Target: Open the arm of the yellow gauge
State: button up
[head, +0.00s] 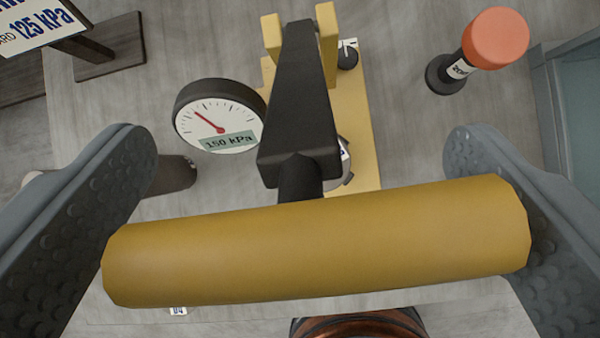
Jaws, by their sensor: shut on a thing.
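The yellow gauge has a yellow base (366,160) with two upright yellow lugs at its top end. A round dial (219,115) with a white face, red needle and a "150 kPa" label sits left of it. Its black arm (300,100) runs from between the lugs toward me and ends in a thick yellow crossbar handle (315,243). My gripper (300,160) has one grey finger at each end of the handle and is shut on it lengthwise. The arm and handle hide part of the base.
A sign reading "125 kPa" (40,25) stands on a dark wooden stand at top left. A dark post with an orange knob (496,38) is at upper right. A bluish glass-like box (580,110) is at the right edge. A copper-coloured round thing (360,325) shows at the bottom.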

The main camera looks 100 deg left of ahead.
jog(key=shift+w+r, duration=0.5)
jog(key=shift+w, duration=0.25)
jog(key=shift+w+r, duration=0.35)
jog(key=shift+w, duration=0.35)
jog(key=shift+w+r, duration=0.35)
jog(key=shift+w, duration=0.4)
jog(key=shift+w+r, duration=0.35)
jog(key=shift+w, duration=0.35)
jog(key=o, duration=1.1)
jog(key=shift+o, duration=0.2)
jog(key=v, duration=1.7)
jog(key=shift+w+r, duration=0.15)
jog(key=shift+r, duration=0.2)
